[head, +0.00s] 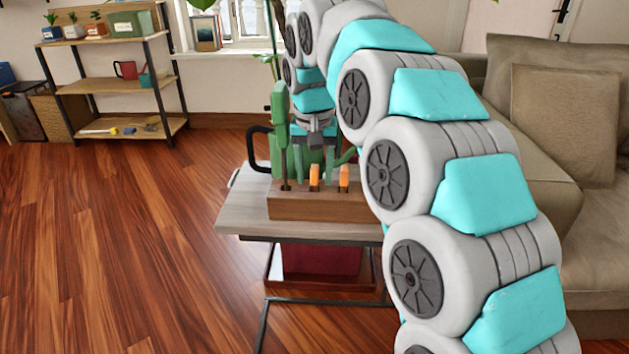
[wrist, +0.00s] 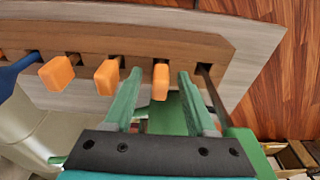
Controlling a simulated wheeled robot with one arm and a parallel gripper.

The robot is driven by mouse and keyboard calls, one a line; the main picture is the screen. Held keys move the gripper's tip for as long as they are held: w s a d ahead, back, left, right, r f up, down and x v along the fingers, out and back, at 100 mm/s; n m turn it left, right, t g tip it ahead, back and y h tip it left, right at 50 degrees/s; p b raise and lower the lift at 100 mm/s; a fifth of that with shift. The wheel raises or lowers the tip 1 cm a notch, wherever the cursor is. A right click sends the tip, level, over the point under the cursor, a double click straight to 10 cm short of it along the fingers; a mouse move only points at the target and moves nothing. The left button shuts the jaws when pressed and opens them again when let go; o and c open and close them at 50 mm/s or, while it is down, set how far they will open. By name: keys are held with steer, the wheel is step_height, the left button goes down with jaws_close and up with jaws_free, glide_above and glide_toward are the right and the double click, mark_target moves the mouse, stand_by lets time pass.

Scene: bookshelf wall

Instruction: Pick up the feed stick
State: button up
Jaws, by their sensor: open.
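Several orange-topped sticks stand in slots of a wooden block (head: 318,207) on a small side table. I take these for feed sticks; which one is meant I cannot tell. In the wrist view, one orange stick (wrist: 160,82) lies between the green fingers of my gripper (wrist: 158,79), with a gap on each side. Two more orange sticks, the middle one (wrist: 107,77) and the left one (wrist: 57,74), stand outside the fingers. In the head view my gripper (head: 314,163) is open and points down over the block, near an orange stick (head: 314,178); another (head: 344,178) stands to its right.
A green-handled tool (head: 280,120) stands upright in the block, close to the left of my gripper. A dark blue tool (wrist: 14,76) shows at the block's other end. The table (head: 240,205) is bare at left.

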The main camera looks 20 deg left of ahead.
steer(key=shift+f, duration=0.1)
steer(key=shift+c, duration=0.2)
jaws_close()
stand_by(0.4)
